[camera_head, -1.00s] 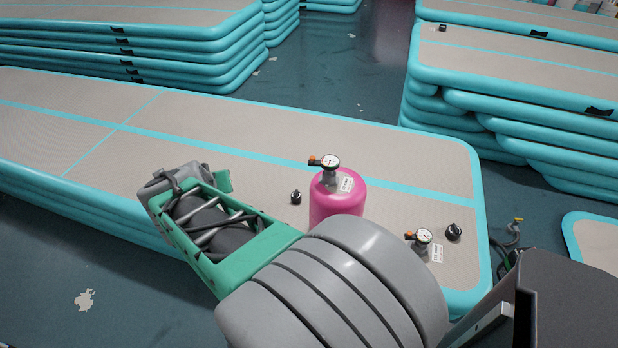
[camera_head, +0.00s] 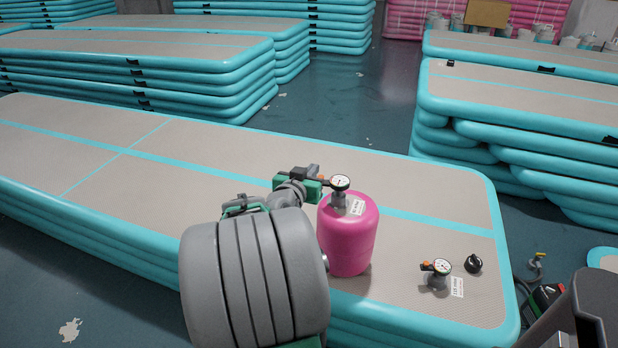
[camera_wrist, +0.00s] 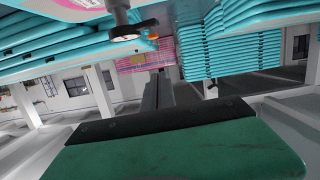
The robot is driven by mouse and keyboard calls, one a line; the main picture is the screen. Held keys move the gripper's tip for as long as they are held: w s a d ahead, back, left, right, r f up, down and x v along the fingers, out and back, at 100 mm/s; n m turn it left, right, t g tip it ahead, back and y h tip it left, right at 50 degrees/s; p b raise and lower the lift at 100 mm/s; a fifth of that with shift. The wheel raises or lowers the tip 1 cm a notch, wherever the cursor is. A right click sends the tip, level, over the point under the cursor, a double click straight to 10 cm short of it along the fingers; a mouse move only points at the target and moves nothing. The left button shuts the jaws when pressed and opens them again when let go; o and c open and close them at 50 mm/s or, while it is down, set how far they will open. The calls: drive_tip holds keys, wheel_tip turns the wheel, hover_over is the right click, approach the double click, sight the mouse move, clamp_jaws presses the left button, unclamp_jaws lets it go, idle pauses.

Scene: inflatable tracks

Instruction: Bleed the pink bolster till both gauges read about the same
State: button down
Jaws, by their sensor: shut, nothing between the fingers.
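The pink bolster (camera_head: 346,240) stands upright on the beige-and-turquoise track (camera_head: 200,160). Its round gauge (camera_head: 340,182), with an orange-tipped lever (camera_head: 322,180), sits on top. A second gauge (camera_head: 441,266) with an orange-tipped lever (camera_head: 427,266) stands low on the track, to the right. Both needles are too small to read. My gripper (camera_head: 312,173) is shut and empty, at the left of the bolster's gauge by its lever; I cannot tell whether it touches. In the wrist view the gauge (camera_wrist: 124,33) and orange tip (camera_wrist: 153,37) show above my dark fingers (camera_wrist: 158,90).
A black cap (camera_head: 473,263) sits right of the second gauge. A hose with a yellow fitting (camera_head: 540,256) is beyond the track's right end. Stacked tracks (camera_head: 520,115) stand behind on the right, more (camera_head: 140,75) at back left. Dark floor lies between.

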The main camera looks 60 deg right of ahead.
drive_tip(key=d+f+b, duration=0.1)
drive_tip(key=d+f, duration=0.4)
drive_tip(key=shift+w, duration=0.3)
drive_tip(key=shift+f, duration=0.1)
wheel_tip(320, 180, down, 3)
drive_tip(key=b, duration=0.3)
drive_tip(key=shift+r, duration=0.2)
drive_tip(key=shift+s+f, duration=0.15)
drive_tip(key=shift+f, duration=0.15)
idle(0.8)
drive_tip(key=shift+r, duration=0.1)
idle(2.6)
